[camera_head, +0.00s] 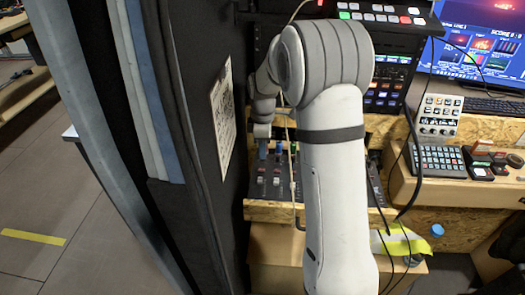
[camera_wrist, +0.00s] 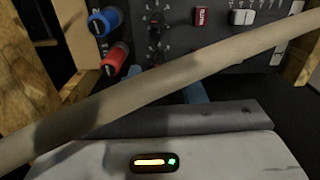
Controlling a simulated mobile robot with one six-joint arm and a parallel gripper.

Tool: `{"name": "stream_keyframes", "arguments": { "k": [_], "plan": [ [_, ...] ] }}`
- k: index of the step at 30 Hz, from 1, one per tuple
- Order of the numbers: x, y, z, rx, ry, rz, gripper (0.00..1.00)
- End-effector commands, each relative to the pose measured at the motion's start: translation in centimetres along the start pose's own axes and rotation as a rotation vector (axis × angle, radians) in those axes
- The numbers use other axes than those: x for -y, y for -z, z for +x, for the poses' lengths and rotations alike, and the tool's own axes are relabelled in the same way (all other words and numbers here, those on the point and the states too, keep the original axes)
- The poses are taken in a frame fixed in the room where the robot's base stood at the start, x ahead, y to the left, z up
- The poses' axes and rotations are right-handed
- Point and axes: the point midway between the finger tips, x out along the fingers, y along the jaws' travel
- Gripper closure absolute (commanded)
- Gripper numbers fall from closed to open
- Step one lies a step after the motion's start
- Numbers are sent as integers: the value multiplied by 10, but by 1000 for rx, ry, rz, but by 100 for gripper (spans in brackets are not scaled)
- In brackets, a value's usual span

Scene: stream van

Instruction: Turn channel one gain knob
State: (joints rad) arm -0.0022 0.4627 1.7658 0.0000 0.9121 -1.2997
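The mixer panel (camera_head: 272,185) sits on a wooden shelf below my arm in the head view. The wrist view shows a blue knob (camera_wrist: 105,21) and a red knob (camera_wrist: 115,57) at the panel's upper left, with small white markings beside them. I cannot tell which one is the channel one gain. My gripper (camera_head: 263,146) hangs over the far left part of the mixer. In the wrist view a blue-grey piece (camera_wrist: 195,91), perhaps a fingertip, shows just behind a beige cable. The fingers are mostly hidden, so their opening and any contact are unclear.
The beige cable (camera_wrist: 150,86) crosses the whole wrist view in front of the panel. A red switch (camera_wrist: 201,17) and a white switch (camera_wrist: 242,17) lie farther right. A dark wall panel (camera_head: 205,120) stands close left of my arm. A button deck (camera_head: 436,160) is at right.

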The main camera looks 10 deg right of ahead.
Motion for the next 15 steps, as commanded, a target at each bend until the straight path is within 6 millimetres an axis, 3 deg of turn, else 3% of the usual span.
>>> {"name": "stream_keyframes", "arguments": {
  "k": [6, 15],
  "plan": [
    [-1, 0, -38, -1, -3, 0, 63],
    [0, 0, -52, 0, 0, 0, 63]
  ]
}}
